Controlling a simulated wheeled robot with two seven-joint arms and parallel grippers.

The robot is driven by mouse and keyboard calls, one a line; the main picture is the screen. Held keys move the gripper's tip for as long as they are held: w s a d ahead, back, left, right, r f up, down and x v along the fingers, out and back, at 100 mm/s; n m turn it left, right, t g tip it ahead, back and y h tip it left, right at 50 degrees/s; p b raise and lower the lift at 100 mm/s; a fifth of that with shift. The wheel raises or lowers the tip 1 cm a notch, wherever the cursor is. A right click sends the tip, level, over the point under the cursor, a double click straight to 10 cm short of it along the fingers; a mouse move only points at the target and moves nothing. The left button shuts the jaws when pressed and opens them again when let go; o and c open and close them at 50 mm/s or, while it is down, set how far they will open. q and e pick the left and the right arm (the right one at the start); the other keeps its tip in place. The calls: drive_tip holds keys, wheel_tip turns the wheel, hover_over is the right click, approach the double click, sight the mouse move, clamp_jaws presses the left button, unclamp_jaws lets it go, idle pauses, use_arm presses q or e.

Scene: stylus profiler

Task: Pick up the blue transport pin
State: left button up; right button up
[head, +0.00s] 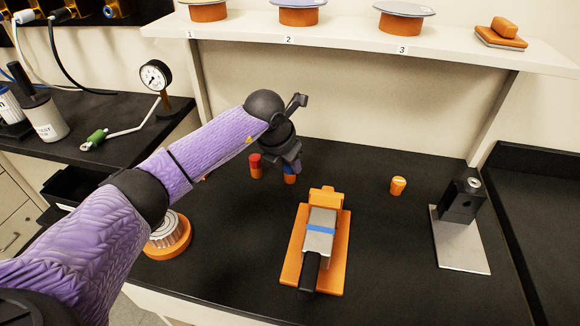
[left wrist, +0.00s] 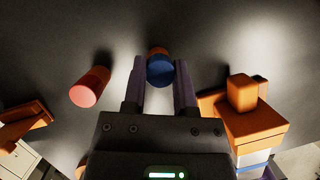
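The blue transport pin (left wrist: 160,72) has a blue top and an orange lower part. In the left wrist view it lies between the ends of my left gripper's fingers (left wrist: 160,64), with a small gap on each side. In the head view my left gripper (head: 290,164) is above the blue pin (head: 290,179) and hides part of it. The fingers are apart, and the pin appears upright on the black bench. A red-topped pin (head: 255,166) stands just left of it, and also shows in the left wrist view (left wrist: 89,88). My right gripper is not in view.
An orange fixture (head: 338,262) with a grey block and blue band lies right of the pins. Further right are a small orange cap (head: 398,186) and a black stand on a metal plate (head: 463,247). A dial gauge (head: 155,75) stands at left.

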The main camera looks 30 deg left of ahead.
sight(286, 166)
use_arm(q)
clamp_jaws()
drive_tip(key=shift+r, duration=0.35)
drive_tip(key=p+v, duration=0.1)
drive_tip(key=v, duration=0.2)
drive_tip(key=shift+w+r, duration=0.1)
drive_tip(key=shift+w, duration=0.05)
drive_tip(key=s, duration=0.5)
drive_tip(key=s+a, duration=0.1)
drive_tip(key=s, duration=0.4)
drive_tip(key=s+a+p, duration=0.1)
drive_tip(key=s, duration=0.5)
drive_tip(key=shift+a, duration=0.15)
drive_tip(key=shift+s, duration=0.55)
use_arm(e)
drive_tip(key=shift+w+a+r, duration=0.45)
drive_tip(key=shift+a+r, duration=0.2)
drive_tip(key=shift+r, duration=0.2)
